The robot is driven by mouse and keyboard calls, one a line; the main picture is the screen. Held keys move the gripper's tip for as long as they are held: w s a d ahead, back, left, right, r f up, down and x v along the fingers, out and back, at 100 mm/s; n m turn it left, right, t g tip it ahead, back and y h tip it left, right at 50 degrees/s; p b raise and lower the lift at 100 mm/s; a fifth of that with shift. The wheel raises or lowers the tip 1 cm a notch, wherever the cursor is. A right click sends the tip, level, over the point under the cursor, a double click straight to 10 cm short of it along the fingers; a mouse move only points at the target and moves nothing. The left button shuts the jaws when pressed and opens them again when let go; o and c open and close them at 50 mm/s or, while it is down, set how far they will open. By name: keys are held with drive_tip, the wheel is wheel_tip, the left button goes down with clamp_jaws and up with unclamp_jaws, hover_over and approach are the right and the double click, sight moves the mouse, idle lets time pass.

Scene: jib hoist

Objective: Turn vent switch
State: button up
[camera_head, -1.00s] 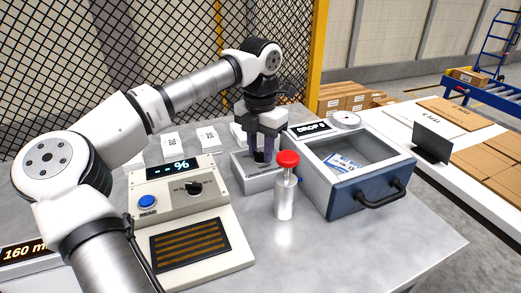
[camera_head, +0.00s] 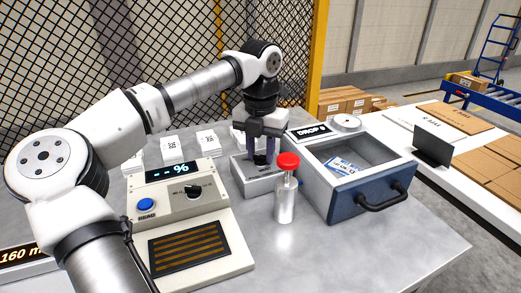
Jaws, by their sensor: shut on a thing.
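My gripper (camera_head: 261,158) points straight down over a small grey box (camera_head: 260,184) in the middle of the table. Its fingers are shut on a small dark knob (camera_head: 261,159) on top of the box. The fingers and palm hide most of the knob, so I cannot read how far it is turned. The label on the box's front is too small to read. I cannot tell for sure that this knob is the vent switch.
A silver bottle with a red top (camera_head: 286,190) stands just right of the box. A meter (camera_head: 180,205) with a blue button and dial is at left. A "DROP" drawer box (camera_head: 358,170) stands at right. White labelled cards (camera_head: 170,147) stand behind. Table is clear at front right.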

sight(260, 156)
drive_tip(key=o, duration=1)
wheel_tip(260, 156, up, 14)
drive_tip(key=shift+f, duration=0.1)
